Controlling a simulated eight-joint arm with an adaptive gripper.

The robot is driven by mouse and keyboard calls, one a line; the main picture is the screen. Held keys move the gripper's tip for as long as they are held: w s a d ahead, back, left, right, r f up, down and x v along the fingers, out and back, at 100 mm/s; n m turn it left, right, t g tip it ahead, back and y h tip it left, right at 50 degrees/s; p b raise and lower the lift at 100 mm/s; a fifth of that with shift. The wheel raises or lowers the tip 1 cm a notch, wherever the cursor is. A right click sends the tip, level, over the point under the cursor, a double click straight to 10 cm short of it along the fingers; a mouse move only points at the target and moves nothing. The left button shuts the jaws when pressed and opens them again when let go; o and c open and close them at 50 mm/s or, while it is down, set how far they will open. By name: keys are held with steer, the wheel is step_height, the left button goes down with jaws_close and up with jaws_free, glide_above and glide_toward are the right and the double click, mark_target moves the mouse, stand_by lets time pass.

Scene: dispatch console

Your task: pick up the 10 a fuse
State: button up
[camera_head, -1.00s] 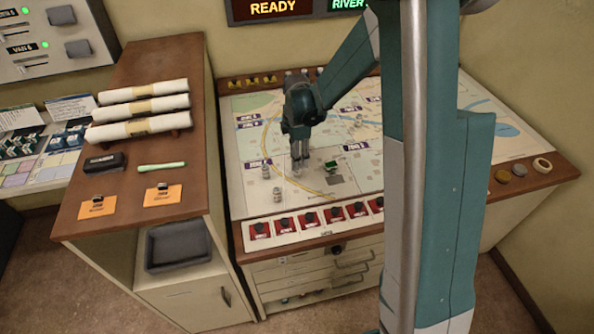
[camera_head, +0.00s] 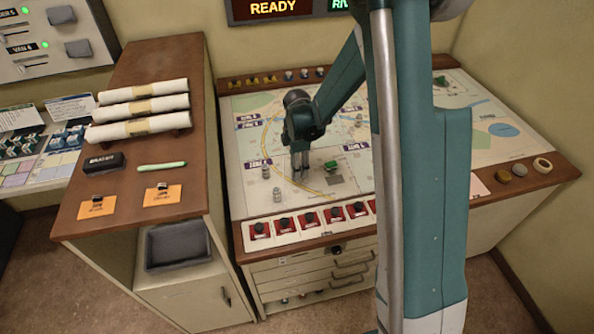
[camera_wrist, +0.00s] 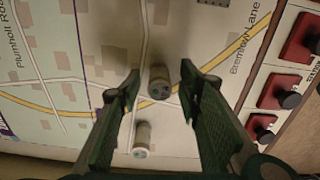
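Small grey cylinders, which look like fuses, stand on the map board; I cannot read their ratings, so I cannot tell which is the 10 A fuse. In the head view one cylinder (camera_head: 266,172) and another cylinder (camera_head: 277,195) stand left of my gripper (camera_head: 300,173), which points down over the map. In the wrist view my gripper (camera_wrist: 160,74) is open. One upright cylinder (camera_wrist: 159,84) with a dark, coloured-marked top shows between the fingertips, apart from both. A second, paler cylinder (camera_wrist: 142,140) shows below it, between the fingers.
A row of red switches (camera_head: 308,219) runs along the console's front edge. A small green item (camera_head: 331,166) is right of my gripper. At left, a wooden cabinet holds white rolls (camera_head: 140,108), orange cards (camera_head: 162,195) and a dark tray (camera_head: 178,245) below. My arm hides part of the map.

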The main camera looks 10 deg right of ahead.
steer(key=shift+f, duration=0.1)
stand_by(0.5)
steer(key=c, duration=1)
steer(key=shift+r, duration=0.2)
steer(key=shift+r, duration=4.85)
